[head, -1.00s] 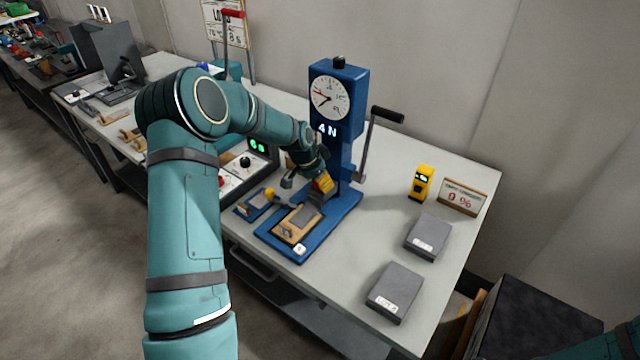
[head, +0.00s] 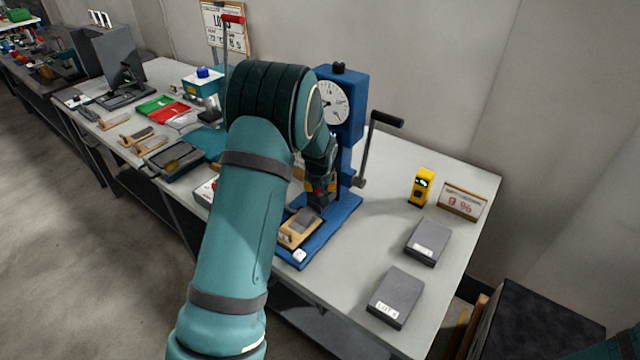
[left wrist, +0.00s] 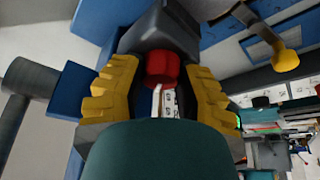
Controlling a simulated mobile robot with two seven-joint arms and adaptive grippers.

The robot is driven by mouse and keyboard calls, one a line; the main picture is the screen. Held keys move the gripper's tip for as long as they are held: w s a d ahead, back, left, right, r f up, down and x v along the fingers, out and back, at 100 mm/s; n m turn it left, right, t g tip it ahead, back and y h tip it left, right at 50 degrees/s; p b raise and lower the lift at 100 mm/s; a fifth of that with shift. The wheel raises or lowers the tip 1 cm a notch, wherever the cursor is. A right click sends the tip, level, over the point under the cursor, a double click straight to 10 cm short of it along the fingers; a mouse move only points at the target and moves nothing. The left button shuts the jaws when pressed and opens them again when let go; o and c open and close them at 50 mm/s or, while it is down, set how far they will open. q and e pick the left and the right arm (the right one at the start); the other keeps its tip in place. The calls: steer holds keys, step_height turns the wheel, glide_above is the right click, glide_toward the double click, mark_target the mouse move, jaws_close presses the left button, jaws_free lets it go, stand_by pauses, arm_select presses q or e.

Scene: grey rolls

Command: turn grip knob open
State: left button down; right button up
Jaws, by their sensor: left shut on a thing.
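The blue test stand (head: 351,127) with a round dial stands on the bench, partly hidden behind my left arm. My left gripper (head: 320,188) is low at the front of its column. In the left wrist view, the yellow-padded fingers of my left gripper (left wrist: 162,72) lie on both sides of a red knob (left wrist: 161,66), shut on it. The knob sits under a dark grey clamp body (left wrist: 160,32). A wooden block with a grey piece (head: 298,230) rests on the stand's blue base, just below the gripper. My right gripper is out of view.
A crank handle (head: 386,118) sticks out at the stand's right. A yellow meter (head: 421,186), a small sign (head: 462,201) and two grey boxes (head: 428,240) stand on the right. A lever with a yellow knob (left wrist: 285,60) is close by in the wrist view.

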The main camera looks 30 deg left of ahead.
arm_select(q)
steer(key=shift+n+y+p, duration=0.35)
steer(key=shift+n+y, duration=0.05)
steer(key=shift+n, duration=0.6)
steer(key=shift+g, duration=0.3)
steer(key=c, duration=0.8)
jaws_free()
steer(key=shift+f, duration=0.1)
steer(key=shift+c, duration=0.2)
steer(key=v, duration=1.2)
